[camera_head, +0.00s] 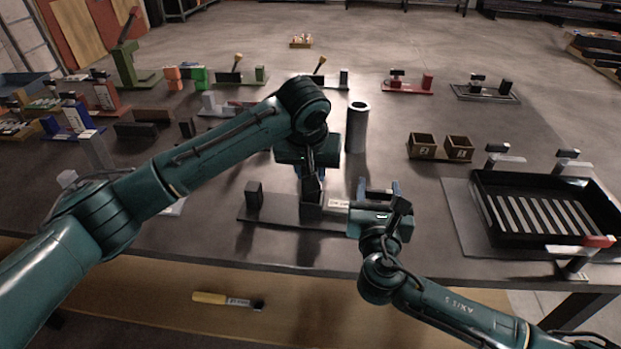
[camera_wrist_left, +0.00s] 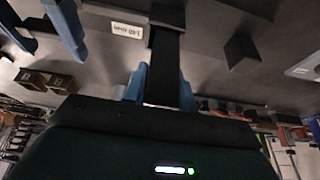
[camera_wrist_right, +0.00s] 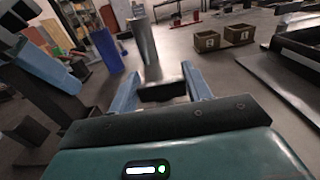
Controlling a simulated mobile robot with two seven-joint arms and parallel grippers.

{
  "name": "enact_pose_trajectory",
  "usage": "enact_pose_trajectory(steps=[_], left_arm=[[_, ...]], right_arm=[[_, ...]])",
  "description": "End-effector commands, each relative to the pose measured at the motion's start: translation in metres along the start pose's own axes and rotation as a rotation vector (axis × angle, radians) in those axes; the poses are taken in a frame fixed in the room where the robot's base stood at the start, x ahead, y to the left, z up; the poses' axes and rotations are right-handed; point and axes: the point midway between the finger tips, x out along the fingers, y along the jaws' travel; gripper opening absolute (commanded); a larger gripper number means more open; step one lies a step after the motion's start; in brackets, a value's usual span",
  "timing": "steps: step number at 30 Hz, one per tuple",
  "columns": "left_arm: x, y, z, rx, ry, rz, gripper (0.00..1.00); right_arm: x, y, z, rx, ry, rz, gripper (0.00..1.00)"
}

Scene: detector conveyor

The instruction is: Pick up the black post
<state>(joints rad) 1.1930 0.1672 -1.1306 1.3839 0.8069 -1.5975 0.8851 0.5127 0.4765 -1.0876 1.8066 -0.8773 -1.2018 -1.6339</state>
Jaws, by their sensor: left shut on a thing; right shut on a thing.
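The black post (camera_wrist_left: 164,65) stands between the blue fingers of my left gripper (camera_wrist_left: 160,85), which is shut on it. In the head view my left gripper (camera_head: 312,182) points down over the dark base plate (camera_head: 275,213). The post's lower end meets a dark block on that plate; I cannot tell whether it is seated or lifted. My right gripper (camera_head: 378,190) is just right of the post, pointing away. In the right wrist view it is shut on a small dark block (camera_wrist_right: 162,91).
A smaller dark block (camera_head: 254,194) stands at the plate's left end. A grey cylinder (camera_head: 357,127) stands behind my grippers. Two brown boxes (camera_head: 422,146) and a black slotted tray (camera_head: 545,208) are on the right. A yellow-handled tool (camera_head: 225,299) lies below the table's front edge.

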Motion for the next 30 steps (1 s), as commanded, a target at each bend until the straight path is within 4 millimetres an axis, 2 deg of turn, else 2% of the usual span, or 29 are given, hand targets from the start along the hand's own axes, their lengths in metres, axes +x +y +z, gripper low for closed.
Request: enact_pose_trajectory(steps=[5,14,20,30], left_arm=[[-0.012,0.000,-0.006,0.000,0.005,0.001,0.00],[-0.069,0.001,-0.029,0.000,0.006,0.002,0.00],[-0.080,0.000,0.011,0.004,0.001,0.003,0.00],[-0.115,-0.001,0.091,0.004,0.006,-0.001,0.00]], right_arm=[[0.000,0.000,-0.001,-0.001,0.001,-0.001,0.01],[0.000,0.000,-0.001,-0.001,0.001,-0.001,0.01],[0.000,0.000,-0.001,0.000,0.002,-0.001,0.01],[0.000,0.000,-0.001,0.000,0.002,-0.001,0.01]])
